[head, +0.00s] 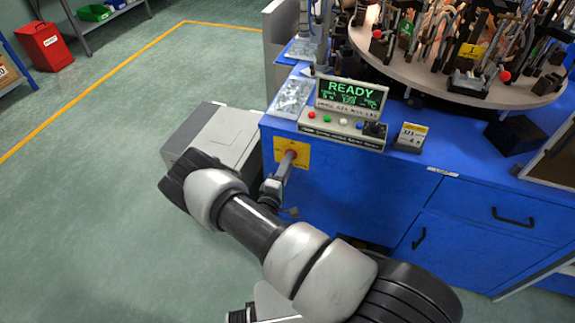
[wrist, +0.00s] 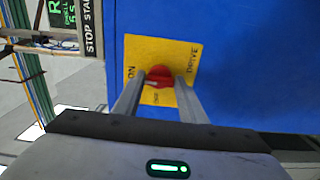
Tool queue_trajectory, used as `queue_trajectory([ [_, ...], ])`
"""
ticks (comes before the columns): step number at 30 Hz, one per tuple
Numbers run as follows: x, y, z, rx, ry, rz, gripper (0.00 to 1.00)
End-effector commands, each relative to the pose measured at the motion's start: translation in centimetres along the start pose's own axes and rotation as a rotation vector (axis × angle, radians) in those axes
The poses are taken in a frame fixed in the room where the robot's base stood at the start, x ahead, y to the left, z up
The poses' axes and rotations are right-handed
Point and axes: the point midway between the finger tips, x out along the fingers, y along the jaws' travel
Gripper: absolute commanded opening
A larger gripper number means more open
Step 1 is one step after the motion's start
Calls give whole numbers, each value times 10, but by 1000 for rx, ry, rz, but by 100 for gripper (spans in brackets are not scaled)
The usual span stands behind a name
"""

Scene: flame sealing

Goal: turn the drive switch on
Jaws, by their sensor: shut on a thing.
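The drive switch is a red rotary knob (wrist: 159,76) on a yellow plate (wrist: 160,50) lettered DRIVE and ON, plus a smaller word partly blocked by the knob and fingers. In the head view the yellow plate (head: 303,146) is on the blue cabinet's left part, with the red knob (head: 290,153) at its middle. My gripper (wrist: 160,82) has one finger on each side of the knob and is shut on it. The head view shows my gripper (head: 285,163) reaching the plate from the front. Which label the knob points to is hard to tell.
A control panel (head: 345,128) with a green READY display and coloured buttons stands on the blue cabinet (head: 450,195) above the switch. A round turntable (head: 440,80) crowded with fixtures is behind. A grey box (head: 215,135) stands left of the cabinet. Open floor lies further left.

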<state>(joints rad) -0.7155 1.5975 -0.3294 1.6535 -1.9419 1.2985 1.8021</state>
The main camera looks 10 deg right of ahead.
Motion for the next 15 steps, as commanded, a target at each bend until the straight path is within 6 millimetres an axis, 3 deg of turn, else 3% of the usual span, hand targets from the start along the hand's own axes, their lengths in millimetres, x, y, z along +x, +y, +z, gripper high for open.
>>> queue_trajectory([
  [5, -1, -1, 0, 2, 0, -3, 15],
  [6, -1, -1, 0, 2, 0, -3, 44],
  [8, -1, -1, 0, 2, 0, -2, 54],
  [15, 0, 0, 0, 1, 0, -1, 56],
])
